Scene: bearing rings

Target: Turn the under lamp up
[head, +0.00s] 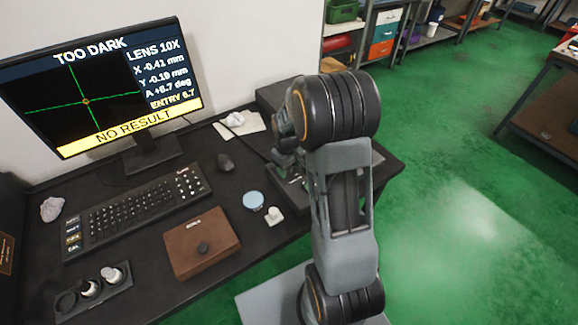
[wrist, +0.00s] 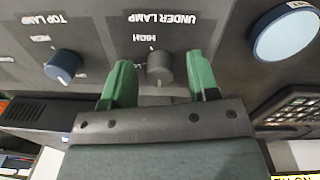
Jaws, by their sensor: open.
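The grey under lamp knob (wrist: 160,68) is on a dark panel in the wrist view, under the label UNDER LAMP and a HIGH mark. My gripper (wrist: 161,77) is open, with one green fingertip on each side of the knob. I cannot tell whether either fingertip touches it. The monitor (head: 88,92) in the head view reads TOO DARK and NO RESULT over a green cross. In the head view my arm hides the knob and most of the instrument.
A blue top lamp knob (wrist: 64,64) sits left of my gripper in the wrist view. A large pale-blue disc (wrist: 286,32) is at the upper right. Green floor lies open at right.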

